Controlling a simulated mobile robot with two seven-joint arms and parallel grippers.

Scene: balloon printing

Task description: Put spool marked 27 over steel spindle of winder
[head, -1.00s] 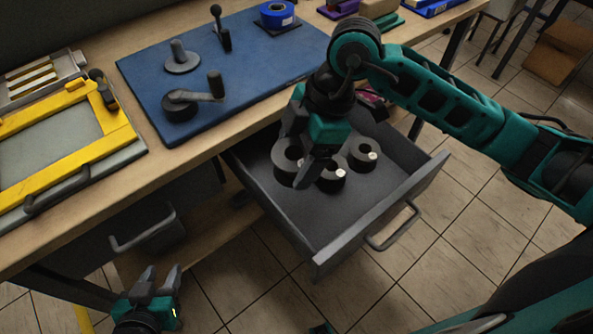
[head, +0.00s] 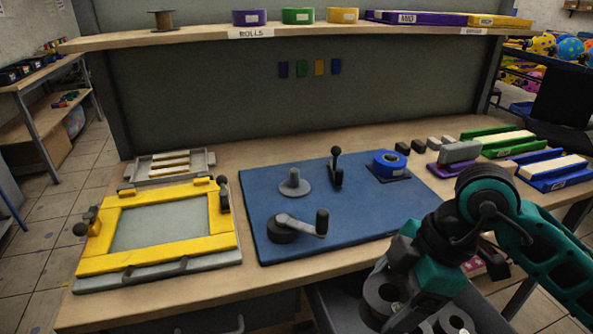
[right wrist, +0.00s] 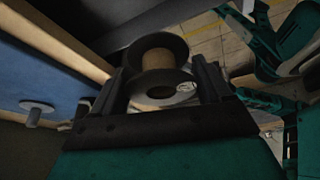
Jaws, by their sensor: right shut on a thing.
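In the head view the winder stands on a blue board (head: 350,235), with an upright grey spindle (head: 294,176) on a round base and a crank (head: 297,230) in front. My right gripper (head: 385,285) is shut on a dark spool (head: 378,293), to the right of and nearer than the winder, by the table's front edge. In the right wrist view the spool (right wrist: 158,78) sits between the fingers, with a small pale label on its flange; its number is unreadable. The spindle (right wrist: 35,112) shows at the left there. My left gripper is out of view.
The open drawer below the table edge holds another dark spool (head: 455,320). A yellow frame (head: 160,227) lies at left.

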